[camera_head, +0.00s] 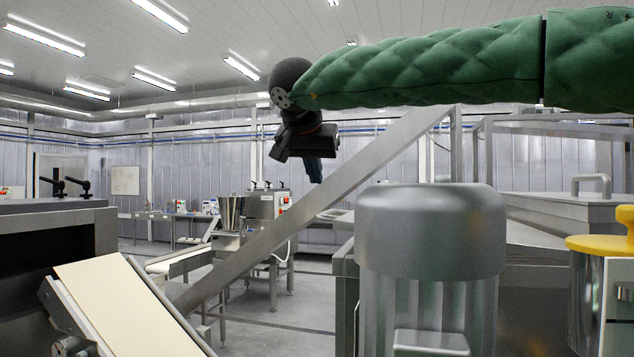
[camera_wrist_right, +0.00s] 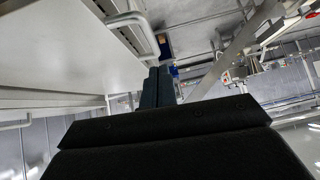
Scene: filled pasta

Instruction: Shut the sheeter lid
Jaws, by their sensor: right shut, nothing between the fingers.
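A flat metal lid (camera_head: 555,207) with a raised bar handle (camera_head: 592,182) lies at the right of the head view; I take it for the sheeter lid, but cannot be sure. In the right wrist view, a pale panel (camera_wrist_right: 75,55) with a bar handle (camera_wrist_right: 138,28) lies to the left of and beyond my fingers. My right gripper (camera_head: 315,172) hangs from the green-sleeved arm, left of the lid and apart from it in the head view. Its fingers (camera_wrist_right: 157,85) are together and empty. My left gripper is out of view.
A sloping metal beam (camera_head: 300,215) crosses the middle. A grey cylinder (camera_head: 432,225) stands in front, with a yellow-topped unit (camera_head: 605,243) to its right. A pale conveyor (camera_head: 125,305) is at lower left. Grey floor (camera_head: 290,325) shows between them.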

